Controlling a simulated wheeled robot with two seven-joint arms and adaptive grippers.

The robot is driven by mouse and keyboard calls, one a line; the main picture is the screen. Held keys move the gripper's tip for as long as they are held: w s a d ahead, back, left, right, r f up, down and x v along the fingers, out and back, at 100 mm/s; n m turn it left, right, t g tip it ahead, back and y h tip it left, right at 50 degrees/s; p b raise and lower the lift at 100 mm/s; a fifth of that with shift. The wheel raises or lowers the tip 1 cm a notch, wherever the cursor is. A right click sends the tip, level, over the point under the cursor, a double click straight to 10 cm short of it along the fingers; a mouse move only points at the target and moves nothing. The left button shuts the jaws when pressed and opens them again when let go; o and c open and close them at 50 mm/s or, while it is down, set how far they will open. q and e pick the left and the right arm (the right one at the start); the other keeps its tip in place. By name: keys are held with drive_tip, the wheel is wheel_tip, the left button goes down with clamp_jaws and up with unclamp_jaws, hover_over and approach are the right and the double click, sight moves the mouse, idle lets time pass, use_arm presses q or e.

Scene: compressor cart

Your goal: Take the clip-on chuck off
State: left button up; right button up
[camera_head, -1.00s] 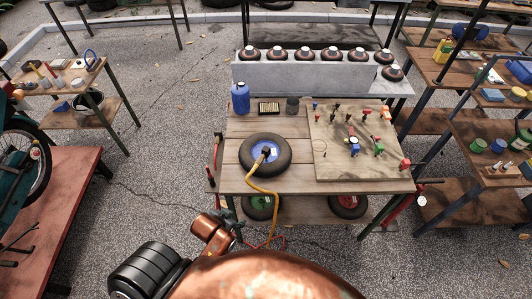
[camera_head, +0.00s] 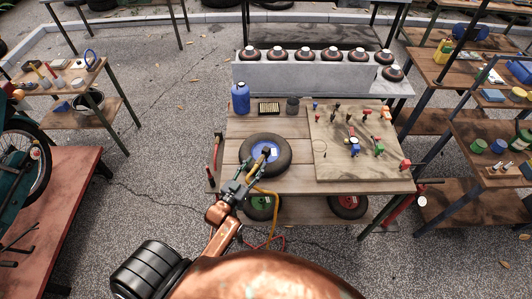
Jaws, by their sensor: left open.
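A small black tyre (camera_head: 284,165) with a blue hub (camera_head: 270,150) lies flat on the left part of the wooden cart top. The dark clip-on chuck (camera_head: 266,152) sits at the hub, with a yellow hose (camera_head: 262,192) running from it toward the front edge of the cart. My left gripper (camera_head: 251,166) is open and reaches up from the lower left. Its fingers are over the near-left side of the tyre, close to the chuck and hose. I cannot tell whether they touch. It hides part of the hose and tyre. My right gripper is not in view.
A board with several small coloured fittings (camera_head: 320,172) fills the right of the cart top. A blue bottle (camera_head: 240,98), a small tray (camera_head: 269,108) and a dark cup (camera_head: 292,105) stand at the back. Two wheels (camera_head: 347,204) sit on the lower shelf.

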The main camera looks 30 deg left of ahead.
sight(261, 157)
use_arm(q)
drive_tip(key=w, duration=0.2)
drive_tip(key=shift+w+r, duration=0.15)
drive_tip(key=shift+w, duration=0.15)
drive_tip(key=w, duration=0.5)
drive_tip(key=shift+w+f, duration=0.1)
drive_tip(key=shift+f, duration=0.25)
drive_tip(key=shift+c, duration=0.7)
drive_tip(key=c, duration=0.9)
clamp_jaws()
drive_tip(key=shift+r, duration=0.1)
